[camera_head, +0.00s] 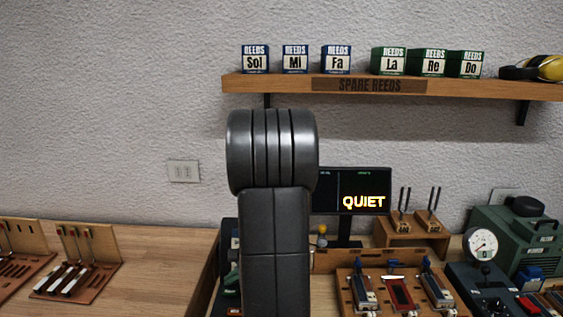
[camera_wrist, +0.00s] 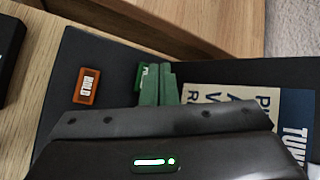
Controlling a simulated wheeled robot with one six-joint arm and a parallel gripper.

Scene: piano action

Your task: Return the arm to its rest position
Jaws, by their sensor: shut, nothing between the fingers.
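My arm (camera_head: 272,220) stands upright in the middle of the head view, dark grey and folded, and blocks part of the bench behind it. My gripper (camera_wrist: 160,122) shows in the wrist view as a dark body across the bottom, with a lit green strip. It is shut and empty.
A wooden shelf (camera_head: 440,88) with several reed boxes is above right of my arm. A screen (camera_head: 352,180) reads QUIET. A reed rack (camera_head: 400,290), a dial gauge (camera_head: 481,243) and a green machine (camera_head: 515,235) crowd the right.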

